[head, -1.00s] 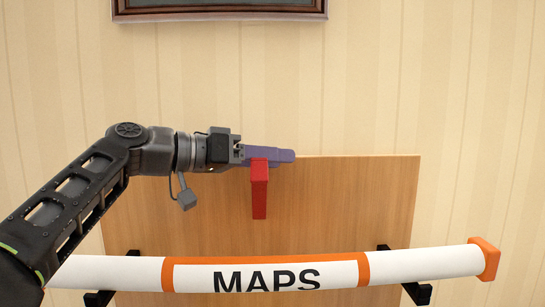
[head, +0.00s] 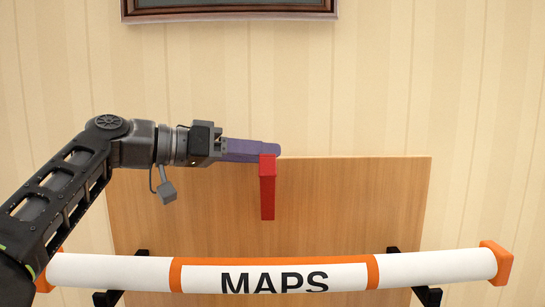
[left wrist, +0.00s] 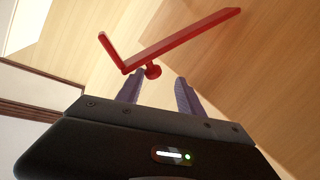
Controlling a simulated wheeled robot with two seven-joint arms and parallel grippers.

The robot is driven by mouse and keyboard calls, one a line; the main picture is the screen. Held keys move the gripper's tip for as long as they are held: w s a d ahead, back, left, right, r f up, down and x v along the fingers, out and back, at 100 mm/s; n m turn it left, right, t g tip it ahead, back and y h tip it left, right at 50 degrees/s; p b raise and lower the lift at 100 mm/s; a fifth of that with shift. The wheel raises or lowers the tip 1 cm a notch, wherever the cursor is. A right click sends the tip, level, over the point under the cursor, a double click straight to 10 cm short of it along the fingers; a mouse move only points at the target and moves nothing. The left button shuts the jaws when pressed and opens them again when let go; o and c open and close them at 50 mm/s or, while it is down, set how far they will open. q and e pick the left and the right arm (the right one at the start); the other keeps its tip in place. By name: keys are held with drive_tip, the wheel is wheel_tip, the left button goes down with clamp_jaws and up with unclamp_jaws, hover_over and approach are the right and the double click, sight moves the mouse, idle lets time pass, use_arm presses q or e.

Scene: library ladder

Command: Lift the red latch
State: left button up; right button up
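The red latch (head: 267,190) is on the upper part of a wooden panel, its long bar hanging down in the head view. In the left wrist view the latch (left wrist: 180,40) shows as a long bar with a short bent arm and a round knob. My left gripper (head: 272,150) reaches in from the left, its purple fingers level with the latch's top. In the left wrist view the left gripper's fingers (left wrist: 160,77) are apart, with the knob just beyond the gap and nothing held. Whether a finger touches the latch cannot be told. My right gripper is not in view.
The wooden panel (head: 360,200) stands before a striped wall. A white and orange tube marked MAPS (head: 420,268) lies across black brackets (head: 428,296) below the latch. A framed picture (head: 230,10) hangs above. The space right of the latch is clear.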

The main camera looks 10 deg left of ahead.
use_arm(q)
drive_tip(key=v, duration=0.4)
drive_tip(key=shift+w+a+r, duration=0.15)
drive_tip(key=shift+a+r, duration=0.1)
drive_tip(key=shift+r, duration=0.1)
drive_tip(key=shift+d, duration=0.1)
idle(0.4)
